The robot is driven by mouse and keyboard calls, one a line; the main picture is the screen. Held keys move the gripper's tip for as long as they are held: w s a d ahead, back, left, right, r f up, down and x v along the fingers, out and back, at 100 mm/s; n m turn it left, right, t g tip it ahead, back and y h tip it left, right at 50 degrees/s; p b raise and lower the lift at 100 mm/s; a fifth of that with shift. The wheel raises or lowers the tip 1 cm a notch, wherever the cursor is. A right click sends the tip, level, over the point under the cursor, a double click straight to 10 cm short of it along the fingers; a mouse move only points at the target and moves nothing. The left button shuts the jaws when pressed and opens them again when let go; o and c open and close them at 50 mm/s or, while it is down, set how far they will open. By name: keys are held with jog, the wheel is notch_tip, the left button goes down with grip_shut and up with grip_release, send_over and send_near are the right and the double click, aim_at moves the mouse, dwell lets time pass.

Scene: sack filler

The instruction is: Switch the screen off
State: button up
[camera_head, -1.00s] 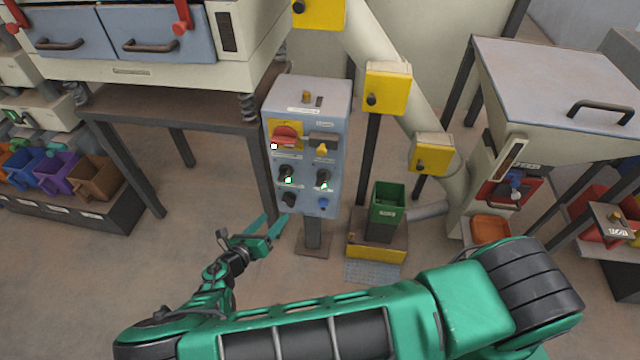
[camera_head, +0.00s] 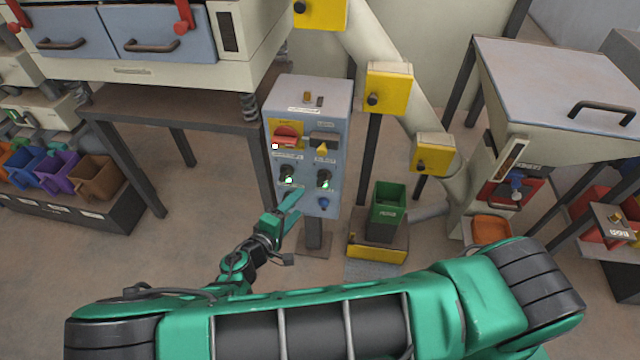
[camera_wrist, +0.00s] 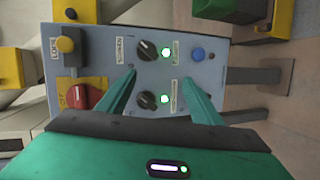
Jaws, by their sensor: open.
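The grey control box (camera_head: 308,115) stands on a post; its face also shows, turned sideways, in the wrist view (camera_wrist: 100,45). A black knob (camera_wrist: 146,50) sits beside a label (camera_wrist: 120,50) that appears to read SCREEN, with a lit green lamp (camera_wrist: 165,50). The same knob (camera_head: 323,174) is at the right of the panel in the head view. A second black knob (camera_wrist: 146,100) has its own lit green lamp (camera_wrist: 165,98). My gripper (camera_wrist: 160,75) is open and empty before the panel's lower part; it also shows in the head view (camera_head: 297,203).
The panel also has a red rotary switch (camera_head: 286,136) on yellow, a yellow knob (camera_head: 321,150) and a blue button (camera_head: 323,203). A green bin (camera_head: 388,207) stands right of the box. A table (camera_head: 170,100) is at left. Floor in front is mostly clear.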

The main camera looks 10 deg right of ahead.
aim_at(321, 183)
jog(key=w+d+m, duration=0.2)
jog(key=d, duration=0.1)
jog(key=w+d+m, duration=0.2)
jog(key=d, duration=0.1)
jog(key=w+d+m, duration=0.2)
jog(key=w+m, duration=0.1)
jog(key=shift+w+d, duration=0.1)
jog(key=shift+d, duration=0.3)
jog(key=shift+c, duration=0.6)
jog(key=c, duration=0.9)
